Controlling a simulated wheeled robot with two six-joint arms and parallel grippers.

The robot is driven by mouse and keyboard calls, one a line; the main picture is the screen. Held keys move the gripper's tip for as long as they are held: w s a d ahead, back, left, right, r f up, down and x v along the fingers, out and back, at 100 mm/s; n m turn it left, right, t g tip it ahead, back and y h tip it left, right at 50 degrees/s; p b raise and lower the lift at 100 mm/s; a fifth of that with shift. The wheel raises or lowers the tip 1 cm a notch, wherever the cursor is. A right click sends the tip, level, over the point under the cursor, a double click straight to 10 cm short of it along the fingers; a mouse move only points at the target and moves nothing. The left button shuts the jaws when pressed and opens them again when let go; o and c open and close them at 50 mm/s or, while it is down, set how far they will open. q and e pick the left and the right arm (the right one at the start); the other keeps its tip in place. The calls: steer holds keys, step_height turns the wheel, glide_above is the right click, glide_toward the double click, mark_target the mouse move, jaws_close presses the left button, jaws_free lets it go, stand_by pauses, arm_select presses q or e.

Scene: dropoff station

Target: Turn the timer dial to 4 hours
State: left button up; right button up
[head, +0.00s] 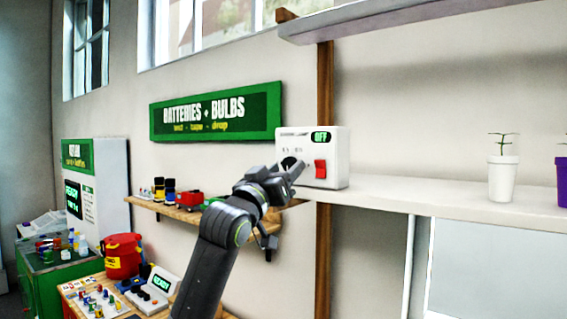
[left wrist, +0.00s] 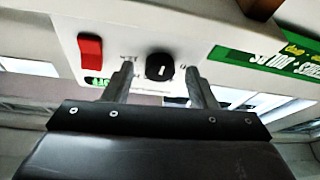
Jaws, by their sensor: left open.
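The timer is a white box (head: 336,160) on the left end of the white shelf, with a small display reading "OFF" (head: 321,137) and a red switch (head: 320,169). Its black dial (left wrist: 160,67) has a white mark and shows in the left wrist view, beside the red switch (left wrist: 91,49). My left gripper (head: 294,168) is in front of the box's face and hides most of the dial in the head view. In the left wrist view its two fingers (left wrist: 162,82) are apart, one on each side of the dial. Contact cannot be told. My right gripper is not in view.
A white shelf (head: 420,190) runs right from the box and holds a potted plant (head: 503,178). A wooden shelf (head: 225,217) with small items is to the left. Below are a red bucket (head: 122,256) and a bench of parts. An upper shelf (head: 390,18) overhangs.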

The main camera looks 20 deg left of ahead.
arm_select(q)
steer(key=shift+w, duration=0.1)
steer(key=shift+c, duration=0.3)
steer(key=c, duration=0.9)
